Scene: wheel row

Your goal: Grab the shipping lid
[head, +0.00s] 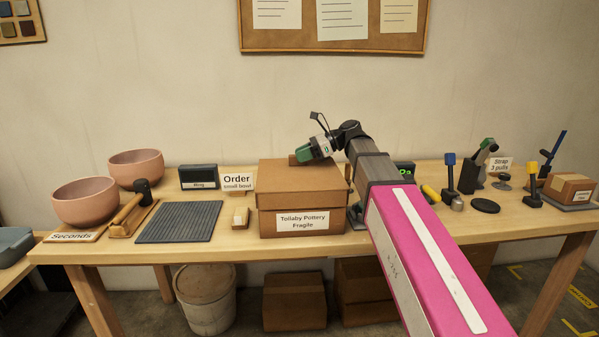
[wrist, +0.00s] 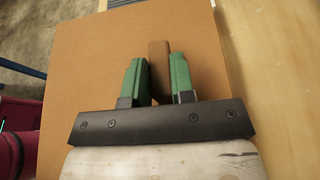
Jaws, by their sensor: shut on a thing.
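The shipping lid (head: 285,177) is a brown cardboard-coloured cover with a raised bar-like handle (wrist: 159,62) on top. It sits level on the box (head: 270,224) labelled "Tollaby Pottery Fragile"; I cannot tell whether there is any gap under it. My gripper (head: 304,155) is over the lid's top, its green fingers on either side of the handle. In the wrist view my gripper (wrist: 158,75) is shut on the handle, and the lid's flat top (wrist: 85,70) fills most of the picture.
Left of the box are a small sign reading "Order small boat" (head: 237,181), a dark ribbed mat (head: 180,222) and pink bowls (head: 85,201). Right of my arm are a black disc (head: 485,206), upright tools (head: 450,172) and a small carton (head: 570,187). The wall is behind the bench (head: 120,247).

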